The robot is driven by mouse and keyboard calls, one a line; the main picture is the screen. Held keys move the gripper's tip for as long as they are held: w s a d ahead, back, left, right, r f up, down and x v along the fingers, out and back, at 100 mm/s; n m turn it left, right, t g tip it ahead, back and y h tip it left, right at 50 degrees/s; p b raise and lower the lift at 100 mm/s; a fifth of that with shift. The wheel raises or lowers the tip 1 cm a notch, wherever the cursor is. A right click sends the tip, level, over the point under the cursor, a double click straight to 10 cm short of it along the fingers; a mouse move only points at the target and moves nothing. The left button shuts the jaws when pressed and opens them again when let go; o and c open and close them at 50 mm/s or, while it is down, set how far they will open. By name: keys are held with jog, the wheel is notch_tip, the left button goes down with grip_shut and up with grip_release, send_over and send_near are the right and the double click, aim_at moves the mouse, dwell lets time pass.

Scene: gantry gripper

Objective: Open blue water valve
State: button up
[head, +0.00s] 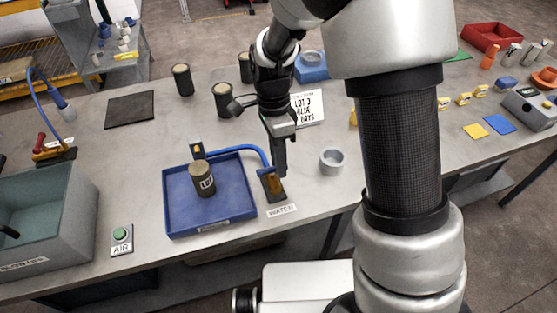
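The water valve (272,184) stands on the table beside a blue tray (236,224), with an orange-brown body on a dark base. My gripper (280,166) points down directly above and slightly behind the valve in the picture. Its fingers overlap the valve's top, so the handle is mostly hidden and I cannot tell if they touch. The fingers are seen edge-on, so their opening does not show.
A labelled canister (202,180) stands in the blue tray. A grey cup (331,161) is right of the valve. A green AIR button (120,235) and a teal-lined bin (45,212) are at left. Dark canisters (183,80) and a sign (307,107) stand behind.

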grip_shut()
jog(key=shift+n, duration=0.3)
jog(key=n, duration=0.3)
jog(key=shift+w+a+n+h, duration=0.25)
jog(key=shift+n+h, duration=0.05)
jog(key=shift+h, duration=0.1)
jog(key=n, duration=0.3)
jog(key=n+t, duration=0.1)
jog(key=shift+w+a+h, duration=0.2)
jog(key=shift+a+h, duration=0.1)
jog(key=n, duration=0.2)
jog(key=n+t+b, duration=0.1)
jog(key=n, duration=0.2)
jog(key=shift+a, duration=0.4)
jog(key=shift+a+n+t+b, duration=0.2)
jog(key=shift+n+b, duration=0.05)
jog(key=shift+n, duration=0.9)
jog(key=shift+a+n+t+b, duration=0.15)
jog(key=shift+n+t+b, duration=0.1)
jog(key=shift+n, duration=0.9)
